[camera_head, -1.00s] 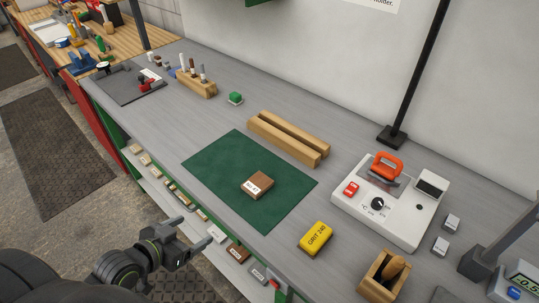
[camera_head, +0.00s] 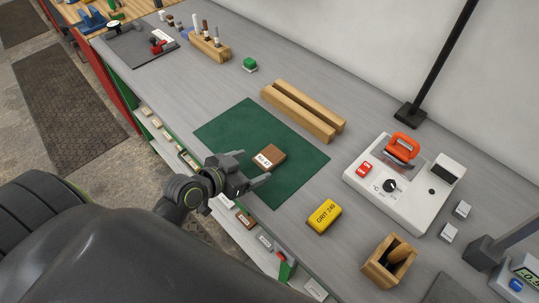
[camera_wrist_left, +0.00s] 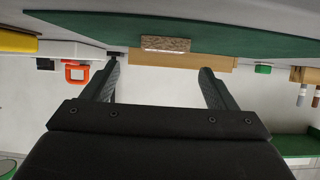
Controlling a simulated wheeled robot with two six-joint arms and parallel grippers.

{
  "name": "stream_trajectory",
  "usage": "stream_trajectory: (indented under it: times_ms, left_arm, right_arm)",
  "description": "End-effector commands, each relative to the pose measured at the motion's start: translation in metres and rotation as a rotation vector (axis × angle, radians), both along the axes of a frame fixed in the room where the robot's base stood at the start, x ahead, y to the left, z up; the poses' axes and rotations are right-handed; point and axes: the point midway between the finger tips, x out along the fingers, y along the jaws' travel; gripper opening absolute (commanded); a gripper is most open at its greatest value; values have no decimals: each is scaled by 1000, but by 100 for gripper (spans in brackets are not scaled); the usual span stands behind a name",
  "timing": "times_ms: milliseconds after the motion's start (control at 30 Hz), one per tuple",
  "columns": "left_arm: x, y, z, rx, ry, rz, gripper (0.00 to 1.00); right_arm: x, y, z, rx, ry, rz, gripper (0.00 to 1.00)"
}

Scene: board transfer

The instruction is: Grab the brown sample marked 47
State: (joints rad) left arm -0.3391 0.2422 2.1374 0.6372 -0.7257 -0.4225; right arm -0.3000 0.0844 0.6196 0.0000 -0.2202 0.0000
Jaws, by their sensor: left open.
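The brown sample (camera_head: 269,155), with a white label whose number is hard to read here, lies on the green mat (camera_head: 228,128). My left gripper (camera_head: 262,170) is open and empty. It is over the mat's near edge, just short of the sample and apart from it. In the left wrist view the sample (camera_wrist_left: 166,43) shows ahead, between the directions of the two open fingers (camera_wrist_left: 158,84). My right gripper is not in view.
A slotted wooden block (camera_head: 303,110) lies behind the mat. A yellow grit block (camera_head: 324,215) and a wooden box (camera_head: 386,268) are to the right. A white device with a red-orange handle (camera_head: 398,190) stands at the right. Small labelled pieces sit on the shelf below.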

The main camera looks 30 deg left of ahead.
Motion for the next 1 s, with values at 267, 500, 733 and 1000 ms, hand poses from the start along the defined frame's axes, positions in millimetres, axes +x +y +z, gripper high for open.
stream_trajectory:
  times_ms: [267,500,733,1000]
  left_arm:
    - [15,-5,-7,-1,0,0,80]
    - [40,-9,-15,-2,0,1,80]
    - [57,-14,-26,0,0,1,80]
    - [58,-15,-28,0,0,1,80]
  right_arm:
    - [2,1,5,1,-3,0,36]
    - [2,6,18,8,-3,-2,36]
    - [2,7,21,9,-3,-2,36]
    - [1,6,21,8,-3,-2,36]
